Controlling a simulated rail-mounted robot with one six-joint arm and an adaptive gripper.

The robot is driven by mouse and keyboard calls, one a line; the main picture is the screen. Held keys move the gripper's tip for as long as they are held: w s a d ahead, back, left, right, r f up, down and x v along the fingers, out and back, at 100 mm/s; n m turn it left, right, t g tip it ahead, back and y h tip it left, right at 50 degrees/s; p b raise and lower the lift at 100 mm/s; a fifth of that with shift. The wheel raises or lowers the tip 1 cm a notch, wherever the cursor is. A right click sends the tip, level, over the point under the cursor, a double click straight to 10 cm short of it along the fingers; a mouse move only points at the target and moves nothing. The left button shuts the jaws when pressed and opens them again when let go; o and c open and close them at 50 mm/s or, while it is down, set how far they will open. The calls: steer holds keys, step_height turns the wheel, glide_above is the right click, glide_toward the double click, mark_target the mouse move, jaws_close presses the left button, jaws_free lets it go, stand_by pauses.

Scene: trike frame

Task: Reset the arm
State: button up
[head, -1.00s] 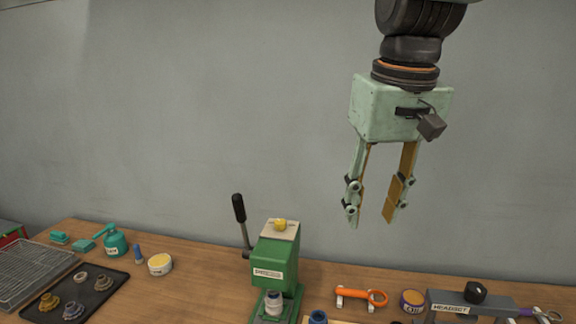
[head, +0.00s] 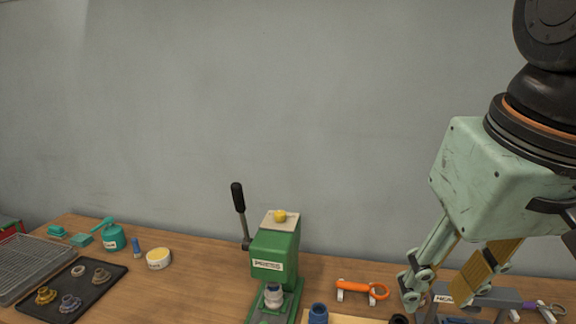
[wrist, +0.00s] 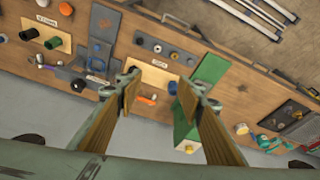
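My gripper (head: 450,290) is pale green with tan finger pads. It is in the right part of the head view, closer to the camera and in front of the right end of the bench. In the wrist view its two fingers (wrist: 157,92) stand well apart with nothing between the pads. The gripper is open and empty, held above the bench. It hides part of the grey headset fixture in the head view.
A green press (head: 276,250) with a black lever stands mid-bench. An orange tool (head: 362,290) lies right of it. A black tray (head: 108,284) of parts, a wire rack (head: 30,262) and a teal oil can (head: 113,238) are at left. The space above the bench's left and middle is clear.

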steer(key=s+d+f+b, duration=0.1)
steer(key=s+f, duration=0.3)
steer(key=s, duration=0.2)
steer(key=shift+s+m+t, duration=0.25)
steer(key=shift+m+t, duration=0.05)
steer(key=shift+d+f, duration=0.1)
steer(key=shift+d, duration=0.05)
steer(key=shift+c, duration=0.7)
stand_by(0.4)
